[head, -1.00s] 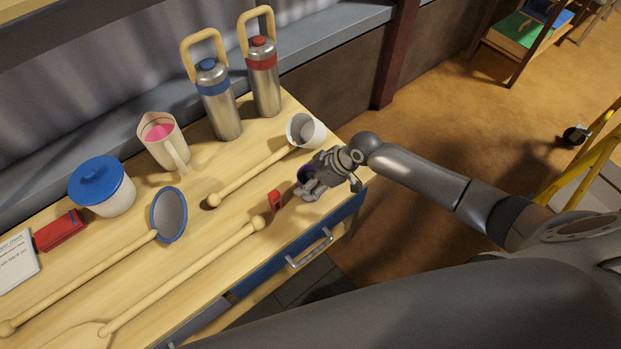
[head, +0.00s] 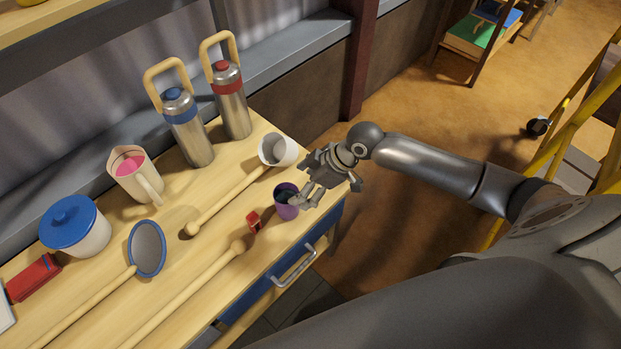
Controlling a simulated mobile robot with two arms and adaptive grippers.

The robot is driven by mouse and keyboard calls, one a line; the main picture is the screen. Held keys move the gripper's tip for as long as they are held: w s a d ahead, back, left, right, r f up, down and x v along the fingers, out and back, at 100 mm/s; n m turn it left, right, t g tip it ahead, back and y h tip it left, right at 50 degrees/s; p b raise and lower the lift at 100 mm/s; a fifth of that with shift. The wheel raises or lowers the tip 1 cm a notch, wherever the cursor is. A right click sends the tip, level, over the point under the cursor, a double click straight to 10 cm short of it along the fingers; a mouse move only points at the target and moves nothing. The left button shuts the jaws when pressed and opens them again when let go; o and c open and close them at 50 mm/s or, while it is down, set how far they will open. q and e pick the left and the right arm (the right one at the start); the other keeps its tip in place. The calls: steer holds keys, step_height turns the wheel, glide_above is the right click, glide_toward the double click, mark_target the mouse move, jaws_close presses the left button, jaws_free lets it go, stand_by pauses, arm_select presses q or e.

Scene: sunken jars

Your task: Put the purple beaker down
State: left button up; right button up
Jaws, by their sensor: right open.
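The purple beaker (head: 283,207) stands on the wooden table near its right front edge, and its dark inside shows from above. My right gripper (head: 298,200) is open, with its fingers at the beaker's right side and over its rim. The fingers hide part of the beaker, and I cannot tell whether they touch it. My left gripper is not in view.
A red clip-like object (head: 254,222) lies just left of the beaker. A white long-handled ladle (head: 279,150) lies behind it. Steel flasks (head: 232,112), a pitcher (head: 133,180), a blue-lidded jar (head: 76,232) and a blue-rimmed strainer (head: 147,250) stand or lie farther left.

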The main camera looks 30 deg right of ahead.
steer(key=shift+v, duration=1.5)
